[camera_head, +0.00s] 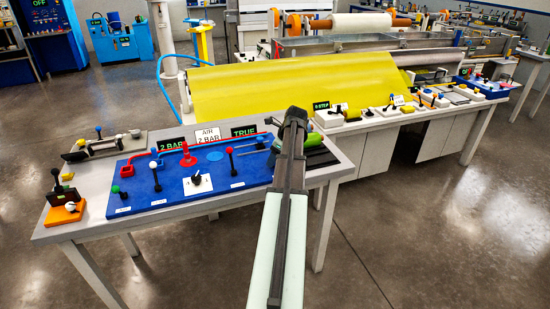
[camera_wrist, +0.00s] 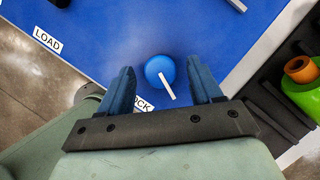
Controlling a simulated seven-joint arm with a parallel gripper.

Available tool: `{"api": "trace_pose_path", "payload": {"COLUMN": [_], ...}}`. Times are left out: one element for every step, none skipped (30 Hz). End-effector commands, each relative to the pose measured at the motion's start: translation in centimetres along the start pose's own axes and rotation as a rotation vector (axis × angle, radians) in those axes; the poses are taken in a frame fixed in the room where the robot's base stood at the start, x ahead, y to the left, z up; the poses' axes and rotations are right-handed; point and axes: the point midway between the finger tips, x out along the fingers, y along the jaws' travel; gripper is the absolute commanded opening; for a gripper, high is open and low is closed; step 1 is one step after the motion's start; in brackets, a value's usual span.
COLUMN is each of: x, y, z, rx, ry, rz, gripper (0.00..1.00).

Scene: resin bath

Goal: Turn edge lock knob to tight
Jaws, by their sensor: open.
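A round blue knob (camera_wrist: 159,68) with a white pointer bar is in the wrist view, on the blue panel (camera_wrist: 95,25). The bar points down and slightly right. A white label (camera_wrist: 143,105) below it is partly covered by my gripper and reads "OCK" at its visible end. My gripper (camera_wrist: 160,76) is open, with its blue fingers either side of the knob and a gap on each side. Contact is not visible. In the head view, my arm hides the knob at the right part of the blue panel (camera_head: 228,181).
A label reading "LOAD" (camera_wrist: 47,40) is left of the knob. Green and orange items (camera_wrist: 300,70) lie on a dark rack at the right. The head view shows a black rotary switch (camera_head: 197,178), several levers and a yellow sheet (camera_head: 290,85) behind the bench.

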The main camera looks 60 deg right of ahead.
Motion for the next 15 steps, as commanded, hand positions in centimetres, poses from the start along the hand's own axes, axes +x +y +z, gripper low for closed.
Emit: {"api": "trace_pose_path", "payload": {"x": [0.24, 0.32, 0.39, 0.43, 0.45, 0.47, 0.47, 0.46, 0.46, 0.46, 0.45, 0.45, 0.45, 0.45, 0.44], "y": [0.0, 0.0, 0.0, -0.01, -0.01, -0.01, -0.02, -0.02, -0.02, -0.02, -0.01, -0.01, -0.01, -0.01, -0.01], "z": [0.0, 0.0, 0.0, 0.0, 0.0, 0.0, 0.01, 0.01, 0.01, 0.01, 0.01, 0.01, 0.01, 0.01, 0.01], "rx": [0.0, 0.0, 0.0, 0.0, 0.0, 0.0, 0.0, 0.0, 0.0, 0.0, 0.0, 0.0, 0.0, 0.0, 0.0], "ry": [0.0, 0.0, 0.0, 0.0, 0.0, 0.0, 0.0, 0.0, 0.0, 0.0, 0.0, 0.0, 0.0, 0.0, 0.0], "rz": [0.0, 0.0, 0.0, -0.001, -0.001, -0.001, -0.001, -0.001, -0.001, -0.001, -0.001, -0.001, -0.001, -0.001, -0.001], "gripper": [0.64, 0.64, 0.64, 0.64, 0.64, 0.64, 0.64, 0.64, 0.64, 0.64, 0.64, 0.63, 0.6, 0.57, 0.53]}}
